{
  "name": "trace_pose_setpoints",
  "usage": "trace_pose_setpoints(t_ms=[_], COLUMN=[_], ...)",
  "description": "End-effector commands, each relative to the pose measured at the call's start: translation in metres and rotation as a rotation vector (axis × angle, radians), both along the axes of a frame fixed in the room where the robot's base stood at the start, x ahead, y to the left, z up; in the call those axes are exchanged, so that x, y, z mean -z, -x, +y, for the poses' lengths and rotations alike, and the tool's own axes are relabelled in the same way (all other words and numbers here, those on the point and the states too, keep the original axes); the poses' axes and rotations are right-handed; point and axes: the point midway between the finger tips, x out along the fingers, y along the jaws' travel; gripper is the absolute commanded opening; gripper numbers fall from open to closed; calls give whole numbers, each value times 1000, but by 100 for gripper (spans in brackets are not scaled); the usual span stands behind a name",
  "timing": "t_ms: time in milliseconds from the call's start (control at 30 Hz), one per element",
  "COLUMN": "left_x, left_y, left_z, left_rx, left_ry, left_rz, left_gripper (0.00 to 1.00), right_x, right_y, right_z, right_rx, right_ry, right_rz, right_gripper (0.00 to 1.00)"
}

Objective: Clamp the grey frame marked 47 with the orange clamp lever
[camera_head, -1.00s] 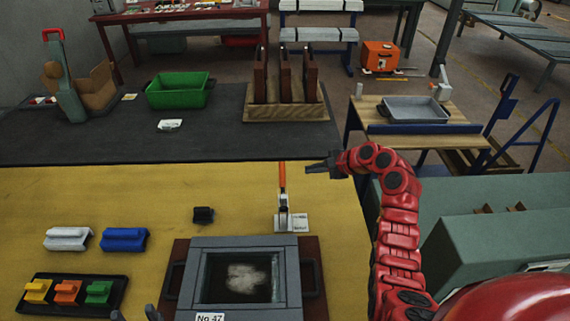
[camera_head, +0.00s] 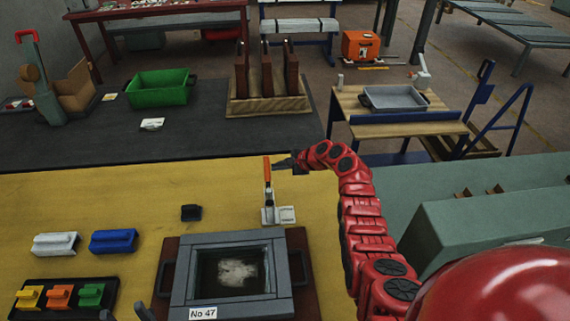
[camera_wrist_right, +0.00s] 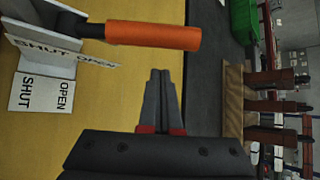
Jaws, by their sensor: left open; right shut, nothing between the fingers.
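The grey frame (camera_head: 181,290) with the No 47 label (camera_head: 203,313) lies on a dark red-brown base at the front of the yellow bench. The clamp's orange lever (camera_head: 267,168) stands upright behind the frame, beside a small white plate; in the right wrist view the orange handle (camera_wrist_right: 155,35) lies across the top and the plate (camera_wrist_right: 45,94) reads OPEN and SHUT. My right gripper (camera_head: 277,164) is shut and empty, just right of the handle; in the right wrist view its fingertips (camera_wrist_right: 160,72) show apart from it. My left gripper (camera_head: 125,313) is open at the bottom edge, left of the frame.
A small black block (camera_head: 191,212) sits left of the clamp. A white block (camera_head: 55,243), a blue block (camera_head: 114,241) and a black tray (camera_head: 20,309) with coloured blocks lie at left. A green bin (camera_head: 160,90) and a wooden rack (camera_head: 268,105) stand farther back.

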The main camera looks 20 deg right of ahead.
Motion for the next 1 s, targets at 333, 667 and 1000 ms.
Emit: trace_pose_setpoints(t_ms=[333, 667, 1000], left_x=[-12, -28, -29], left_y=[0, 0, 0], left_z=[0, 0, 0], left_rx=[0, 0, 0], left_ry=[0, 0, 0], left_rz=[0, 0, 0], left_gripper=[50, 50, 50], right_x=[-1, -20, -22], right_y=[-2, 10, 13], right_z=[11, 19, 21], right_rx=[-2, 1, 1], right_ry=[1, 2, 1], right_rz=[3, 0, 3], right_gripper=[0, 0, 0])
